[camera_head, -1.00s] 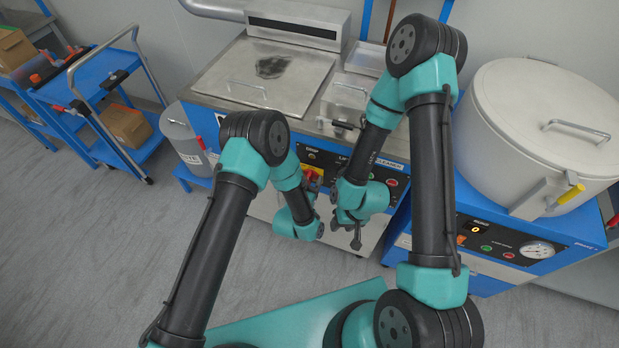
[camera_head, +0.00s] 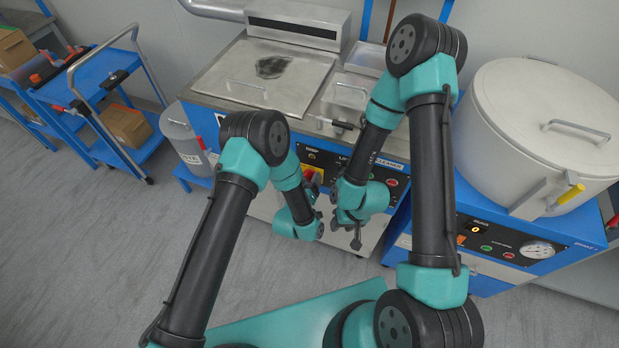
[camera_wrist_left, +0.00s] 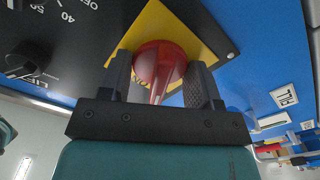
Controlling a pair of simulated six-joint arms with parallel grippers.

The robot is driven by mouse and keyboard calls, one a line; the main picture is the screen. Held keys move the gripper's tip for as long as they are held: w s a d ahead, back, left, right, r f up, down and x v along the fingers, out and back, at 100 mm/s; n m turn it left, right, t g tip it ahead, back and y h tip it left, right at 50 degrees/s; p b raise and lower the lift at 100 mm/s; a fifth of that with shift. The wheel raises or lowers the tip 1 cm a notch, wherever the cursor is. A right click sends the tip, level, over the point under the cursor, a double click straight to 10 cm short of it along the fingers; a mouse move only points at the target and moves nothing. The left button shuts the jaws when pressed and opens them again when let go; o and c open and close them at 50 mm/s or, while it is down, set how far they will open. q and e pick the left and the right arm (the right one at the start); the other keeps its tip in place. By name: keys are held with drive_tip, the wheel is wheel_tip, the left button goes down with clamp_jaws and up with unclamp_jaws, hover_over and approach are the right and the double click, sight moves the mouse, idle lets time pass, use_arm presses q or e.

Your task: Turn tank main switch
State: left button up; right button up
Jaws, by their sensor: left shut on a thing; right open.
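The tank main switch is a red knob (camera_wrist_left: 160,66) on a yellow plate (camera_wrist_left: 192,30), seen in the left wrist view. My left gripper (camera_wrist_left: 165,85) is shut on the red knob, one finger on each side. In the head view the yellow plate (camera_head: 316,172) shows on the front panel of the steel tank (camera_head: 265,75), and my left gripper (camera_head: 310,188) is up against it, largely hidden by its own wrist. My right gripper (camera_head: 355,238) is open and empty in front of the panel, lower and to the right.
A black dial (camera_wrist_left: 30,60) with a printed scale sits beside the yellow plate. A large white lidded vessel (camera_head: 540,120) stands at the right. A grey bin (camera_head: 186,145) and blue trolley (camera_head: 110,90) are at the left. The floor at left is clear.

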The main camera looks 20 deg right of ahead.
use_arm(q)
drive_tip(key=n, duration=0.4)
drive_tip(key=o, duration=0.9)
drive_tip(key=v, duration=0.8)
idle(0.6)
idle(0.4)
